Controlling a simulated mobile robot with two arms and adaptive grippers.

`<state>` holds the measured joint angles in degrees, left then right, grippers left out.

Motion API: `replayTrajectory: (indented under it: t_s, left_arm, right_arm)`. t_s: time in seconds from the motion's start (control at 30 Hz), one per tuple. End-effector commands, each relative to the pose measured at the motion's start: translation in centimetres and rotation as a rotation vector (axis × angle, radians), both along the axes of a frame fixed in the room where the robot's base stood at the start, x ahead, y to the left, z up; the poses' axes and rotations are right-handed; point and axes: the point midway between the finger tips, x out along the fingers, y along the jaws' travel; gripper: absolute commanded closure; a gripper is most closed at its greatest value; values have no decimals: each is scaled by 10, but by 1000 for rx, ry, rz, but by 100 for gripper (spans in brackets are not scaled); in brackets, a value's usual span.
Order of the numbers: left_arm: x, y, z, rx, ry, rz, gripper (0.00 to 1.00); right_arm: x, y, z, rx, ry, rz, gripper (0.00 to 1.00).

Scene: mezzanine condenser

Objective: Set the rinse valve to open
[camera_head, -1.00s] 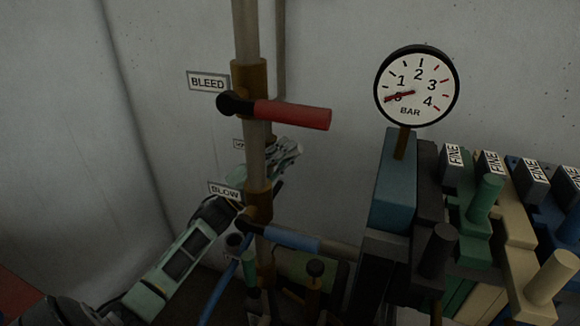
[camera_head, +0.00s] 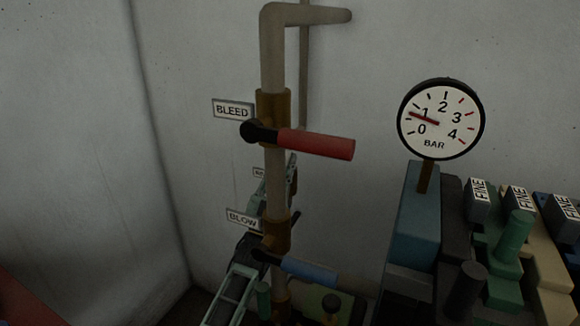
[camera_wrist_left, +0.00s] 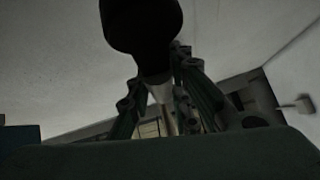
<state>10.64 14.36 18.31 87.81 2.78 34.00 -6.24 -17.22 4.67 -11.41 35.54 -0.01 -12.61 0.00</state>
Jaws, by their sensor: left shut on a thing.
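The rinse valve is mostly hidden behind the brown upright pipe (camera_head: 274,65) in the head view. A small, partly covered label (camera_head: 258,172), too small to read surely, sits there between the BLEED and BLOW signs. My left gripper (camera_head: 280,187) is behind the pipe at that label's height, partly covered by it. In the left wrist view, its fingers (camera_wrist_left: 165,95) are closed around a pale stem (camera_wrist_left: 158,90) with a rounded black part (camera_wrist_left: 140,25) above, apparently the rinse valve's handle.
A red lever (camera_head: 315,144) at BLEED and a blue lever (camera_head: 308,271) at BLOW stick out rightward from the pipe. A round gauge (camera_head: 440,119) reads a little under 1 bar. Blocks with FINE labels and knobs (camera_head: 514,235) crowd the lower right. The left wall is bare.

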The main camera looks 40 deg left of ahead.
Motion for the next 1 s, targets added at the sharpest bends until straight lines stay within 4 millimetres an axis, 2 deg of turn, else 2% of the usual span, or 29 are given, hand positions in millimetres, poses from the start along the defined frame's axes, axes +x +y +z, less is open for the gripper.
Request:
replayTrajectory:
  t_s: [0.2,0.67,0.7,0.9,1.0]
  left_arm:
    - [-2,7,4,-50,-18,5,100]
    - [-2,8,4,-62,-21,5,100]
    - [-2,8,5,-62,-21,5,80]
    - [-2,7,3,-62,-18,3,63]
    - [-2,7,3,-62,-17,2,61]
  right_arm:
    - [0,0,1,0,0,0,60]
    - [0,1,1,1,0,1,60]
    - [0,1,1,1,0,1,60]
    - [0,2,1,2,-1,1,60]
    - [0,3,1,3,0,0,60]
